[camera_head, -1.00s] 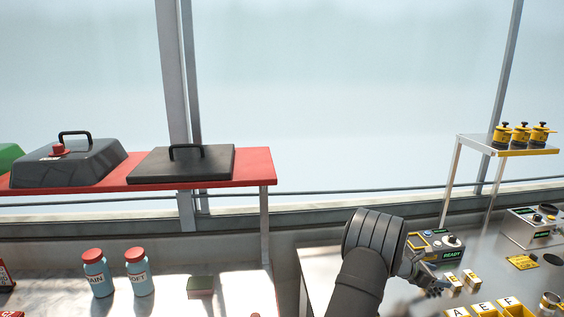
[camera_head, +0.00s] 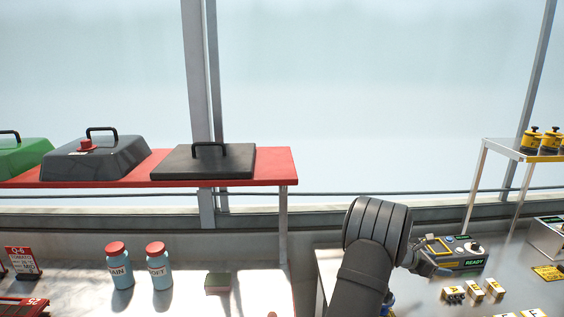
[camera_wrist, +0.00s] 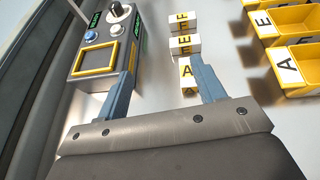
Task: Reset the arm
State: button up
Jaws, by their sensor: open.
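My gripper (camera_wrist: 160,82) is open in the wrist view, its two blue-grey fingers apart with nothing held between them. Past the fingers lie white and yellow lettered blocks, one marked A (camera_wrist: 187,74), with others marked E and F beyond it. A grey control box (camera_wrist: 88,65) with a yellow-framed panel and a knob is beside the left finger. In the head view my arm rises at the lower middle, beside the control box (camera_head: 462,252), whose display reads READY. The arm hides part of the box and the fingertips are hard to make out there.
Yellow lettered bins (camera_wrist: 291,68) stand right of the blocks. A red shelf (camera_head: 276,166) at left carries large lids (camera_head: 97,160). Two red-capped bottles (camera_head: 119,270) and a sponge (camera_head: 218,284) are on the left counter. A rack (camera_head: 508,145) with yellow canisters is at right.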

jog(key=w+a+r+n+t, duration=0.1)
jog(key=w+a, duration=0.1)
jog(key=a, duration=0.4)
jog(key=w+a+n+t+y, duration=0.1)
jog(key=w+a+n+t, duration=0.1)
jog(key=a, duration=0.4)
jog(key=shift+w+a+r, duration=0.2)
jog(key=shift+w+r, duration=0.15)
jog(key=shift+w, duration=0.2)
jog(key=shift+d, duration=0.1)
jog(key=m+g+h, duration=0.1)
jog(key=m+g, duration=0.3)
jog(key=g, duration=0.1)
send_over(451, 292)
notch_tip(451, 292, down, 4)
jog(key=shift+w+r, duration=0.1)
jog(key=shift+f, duration=0.25)
